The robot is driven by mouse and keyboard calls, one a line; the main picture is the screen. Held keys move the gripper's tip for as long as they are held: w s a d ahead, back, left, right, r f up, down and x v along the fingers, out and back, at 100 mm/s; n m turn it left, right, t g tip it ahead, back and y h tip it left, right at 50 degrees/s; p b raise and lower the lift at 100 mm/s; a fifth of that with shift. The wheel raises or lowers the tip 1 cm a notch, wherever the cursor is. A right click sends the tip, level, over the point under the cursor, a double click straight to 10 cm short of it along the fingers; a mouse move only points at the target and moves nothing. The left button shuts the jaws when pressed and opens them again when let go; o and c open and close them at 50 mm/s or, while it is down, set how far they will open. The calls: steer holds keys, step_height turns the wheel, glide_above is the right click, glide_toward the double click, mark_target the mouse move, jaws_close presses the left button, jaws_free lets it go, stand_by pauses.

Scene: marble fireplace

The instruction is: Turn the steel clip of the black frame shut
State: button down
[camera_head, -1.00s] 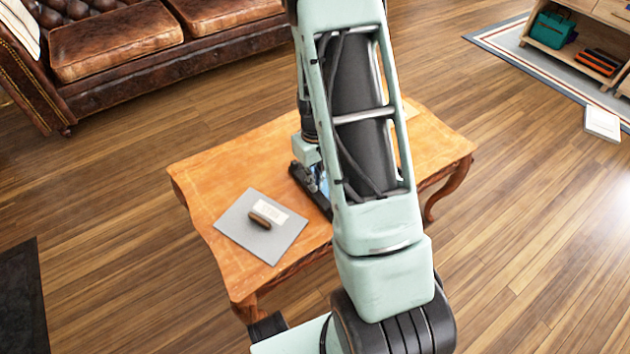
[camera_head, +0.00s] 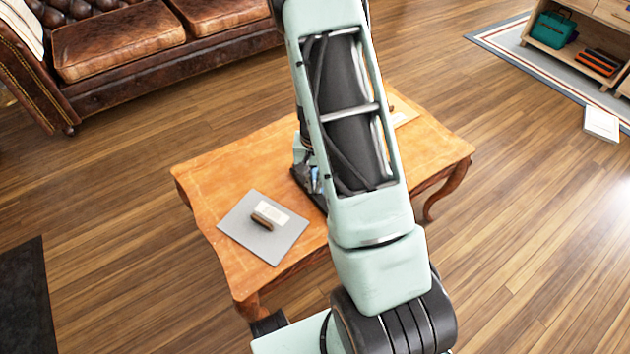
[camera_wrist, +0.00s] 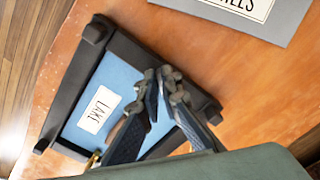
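The black frame (camera_wrist: 72,98) lies on the wooden table with its blue backing (camera_wrist: 122,82) up and a white label reading LAKE (camera_wrist: 98,110). My gripper (camera_wrist: 168,82) is over the right part of the frame, its fingertips drawn together near the far edge. I cannot tell whether the tips touch the frame or anything on it. A small brass-coloured piece (camera_wrist: 94,160) shows at the frame's near edge, partly cut off by my gripper body. I cannot make out the steel clip; the fingers cover part of the edge. In the head view my arm hides most of the frame.
A grey board (camera_head: 285,243) with a white label and a brown handle-like piece (camera_head: 266,217) lies on the table (camera_head: 225,175), left of my arm. A leather sofa (camera_head: 120,40) stands behind.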

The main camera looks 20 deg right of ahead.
steer(key=m+p, duration=0.2)
steer(key=m, duration=0.3)
steer(key=shift+w+a+r+m, duration=0.1)
steer(key=shift+m, duration=0.2)
steer(key=m+p, duration=0.2)
steer(key=m, duration=0.2)
steer(key=shift+w+a+m, duration=0.1)
steer(key=shift+w+m, duration=0.05)
steer(key=shift+m, duration=0.25)
steer(key=c, duration=2.2)
jaws_free()
steer(key=shift+o, duration=0.2)
step_height(320, 180, up, 12)
